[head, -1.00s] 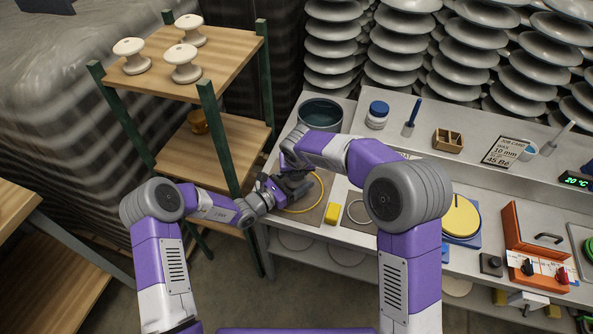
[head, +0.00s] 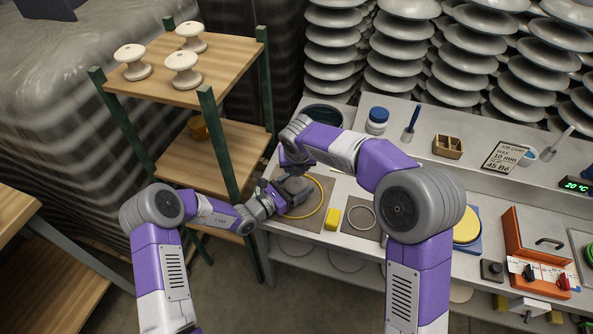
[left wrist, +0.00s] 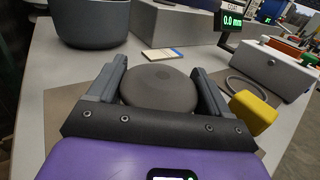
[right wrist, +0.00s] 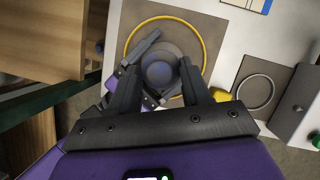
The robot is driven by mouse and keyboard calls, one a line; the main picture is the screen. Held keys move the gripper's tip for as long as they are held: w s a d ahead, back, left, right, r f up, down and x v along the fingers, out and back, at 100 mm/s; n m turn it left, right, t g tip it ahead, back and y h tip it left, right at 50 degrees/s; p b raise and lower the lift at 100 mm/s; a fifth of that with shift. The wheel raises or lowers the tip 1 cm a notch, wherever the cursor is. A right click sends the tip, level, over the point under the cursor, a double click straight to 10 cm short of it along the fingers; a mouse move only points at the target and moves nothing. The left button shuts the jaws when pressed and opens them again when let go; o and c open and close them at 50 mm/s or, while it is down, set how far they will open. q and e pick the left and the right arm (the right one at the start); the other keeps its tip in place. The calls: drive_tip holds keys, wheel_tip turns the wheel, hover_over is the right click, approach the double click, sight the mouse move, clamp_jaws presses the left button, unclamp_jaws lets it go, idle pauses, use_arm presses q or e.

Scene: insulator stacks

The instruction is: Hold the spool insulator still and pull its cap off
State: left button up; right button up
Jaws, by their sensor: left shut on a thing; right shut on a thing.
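The spool insulator (head: 296,187) is a grey round piece upright on the mat inside a yellow ring. In the left wrist view its smooth dark top (left wrist: 160,86) sits between the fingers of my left gripper (left wrist: 160,78), which is shut on it. My left gripper (head: 272,194) reaches it from the left in the head view. My right gripper (right wrist: 160,85) points down above it, shut on the small round cap (right wrist: 160,74), with the wider insulator behind. The cap is hidden in the head view.
The yellow ring (head: 318,205) lies around the work spot, with a yellow block (head: 332,218) to its right. A dark pot (head: 323,115) and blue-lidded jar (head: 377,121) stand behind. A wooden shelf (head: 215,75) with white spools is close on the left.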

use_arm(q)
drive_tip(key=o, duration=1.4)
